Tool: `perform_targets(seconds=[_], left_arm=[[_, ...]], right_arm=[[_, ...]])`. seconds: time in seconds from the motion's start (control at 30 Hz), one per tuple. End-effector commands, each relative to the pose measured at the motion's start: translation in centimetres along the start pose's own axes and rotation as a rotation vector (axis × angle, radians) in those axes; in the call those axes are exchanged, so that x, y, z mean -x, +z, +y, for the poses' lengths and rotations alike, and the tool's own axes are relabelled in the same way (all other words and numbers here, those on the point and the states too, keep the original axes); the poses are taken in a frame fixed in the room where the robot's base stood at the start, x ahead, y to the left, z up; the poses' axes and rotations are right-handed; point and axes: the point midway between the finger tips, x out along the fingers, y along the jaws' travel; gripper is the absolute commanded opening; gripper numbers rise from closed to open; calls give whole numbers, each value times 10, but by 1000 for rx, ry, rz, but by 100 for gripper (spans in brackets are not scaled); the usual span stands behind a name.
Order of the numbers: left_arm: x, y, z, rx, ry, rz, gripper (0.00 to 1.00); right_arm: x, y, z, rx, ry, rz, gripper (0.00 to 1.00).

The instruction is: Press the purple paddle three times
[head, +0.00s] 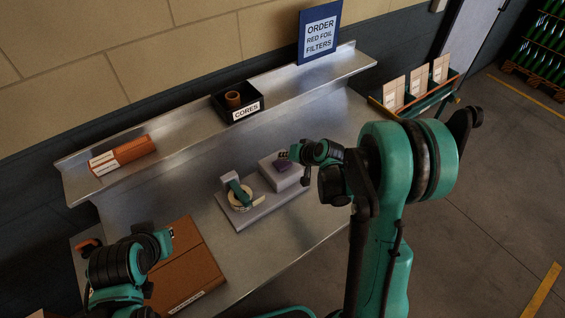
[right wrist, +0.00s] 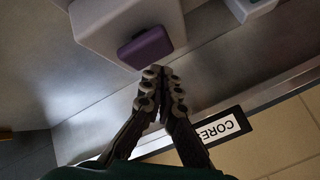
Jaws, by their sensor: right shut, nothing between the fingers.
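The purple paddle (head: 283,167) sits on the front of a light grey block-shaped dispenser (head: 296,182) on the metal bench. In the right wrist view the paddle (right wrist: 145,48) is a rounded purple bar on the pale housing (right wrist: 92,22). My right gripper (head: 283,155) is at the paddle, with its fingers shut and empty. In the right wrist view its fingertips (right wrist: 160,74) end just beside the paddle's edge; I cannot tell whether they touch it. My left gripper (head: 163,240) is over the brown box at lower left; its fingers are too small to judge.
A tape dispenser (head: 240,196) stands left of the block. A brown carton (head: 190,270) lies at the bench's front left. A rack of pouches (head: 391,105) stands right.

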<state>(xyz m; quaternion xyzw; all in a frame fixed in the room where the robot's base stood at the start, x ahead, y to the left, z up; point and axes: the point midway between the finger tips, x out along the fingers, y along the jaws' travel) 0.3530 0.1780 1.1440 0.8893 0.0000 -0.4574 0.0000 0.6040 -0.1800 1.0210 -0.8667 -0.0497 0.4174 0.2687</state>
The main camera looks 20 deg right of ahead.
Motion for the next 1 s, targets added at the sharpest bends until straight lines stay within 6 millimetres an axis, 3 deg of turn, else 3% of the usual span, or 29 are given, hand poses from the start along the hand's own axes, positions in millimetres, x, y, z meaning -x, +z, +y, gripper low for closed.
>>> perform_targets(seconds=[1.0], left_arm=[[-9,6,0,0,0,0,0]], right_arm=[[-6,4,4,0,0,0,0]])
